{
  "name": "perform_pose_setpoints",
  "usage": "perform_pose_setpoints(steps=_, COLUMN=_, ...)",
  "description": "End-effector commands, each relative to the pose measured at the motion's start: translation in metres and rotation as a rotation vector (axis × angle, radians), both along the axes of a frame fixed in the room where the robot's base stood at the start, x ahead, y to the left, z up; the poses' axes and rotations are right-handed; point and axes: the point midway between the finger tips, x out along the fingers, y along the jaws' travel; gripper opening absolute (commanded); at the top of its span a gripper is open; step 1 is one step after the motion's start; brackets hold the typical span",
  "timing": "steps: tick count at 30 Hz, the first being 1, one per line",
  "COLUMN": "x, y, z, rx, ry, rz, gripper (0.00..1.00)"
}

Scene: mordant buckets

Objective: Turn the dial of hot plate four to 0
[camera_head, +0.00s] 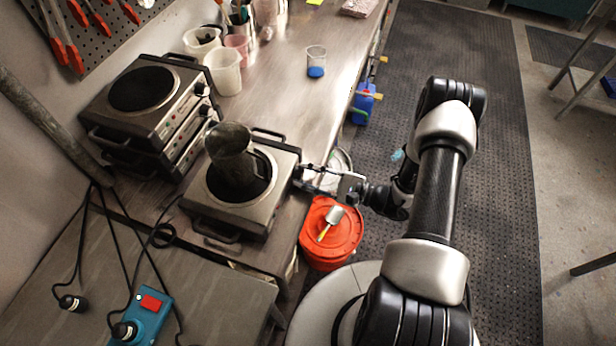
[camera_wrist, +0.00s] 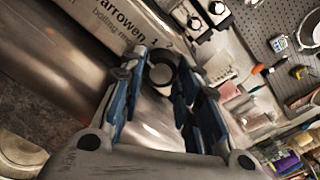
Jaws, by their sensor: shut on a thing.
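A steel hot plate (camera_head: 210,204) with a black ring stands near the bench's edge, and a dark metal pot (camera_head: 232,150) sits on it. In the wrist view the front panel (camera_wrist: 108,18) of a hot plate shows partly cut-off lettering with "boiling ring". A round dark dial (camera_wrist: 160,74) with a pale face sticks out from that panel. My gripper (camera_head: 303,176) is at the right side of this hot plate. In the wrist view its fingers (camera_wrist: 163,82) are on both sides of the dial and shut on it.
More hot plates (camera_head: 146,88) are stacked behind on the left. Plastic tubs (camera_head: 224,72) and a beaker with blue contents (camera_head: 316,62) stand further along the bench. An orange-lidded bucket (camera_head: 340,246) with a scoop on top is below my gripper. A teal box (camera_head: 145,318) lies front left.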

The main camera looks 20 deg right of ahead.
Motion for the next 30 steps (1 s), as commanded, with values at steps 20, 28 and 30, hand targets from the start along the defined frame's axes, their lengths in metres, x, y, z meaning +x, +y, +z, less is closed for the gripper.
perform_pose_setpoints(steps=20, x=0.0001, y=-0.0001, z=-0.0002, rx=-0.022, ry=-0.028, rz=0.0, gripper=0.36)
perform_pose_setpoints(steps=28, x=0.0, y=0.0, z=-0.0001, rx=-0.021, ry=-0.028, rz=0.001, gripper=0.5)
perform_pose_setpoints(steps=30, x=0.0, y=0.0, z=-0.0001, rx=-0.022, ry=-0.028, rz=0.0, gripper=0.5)
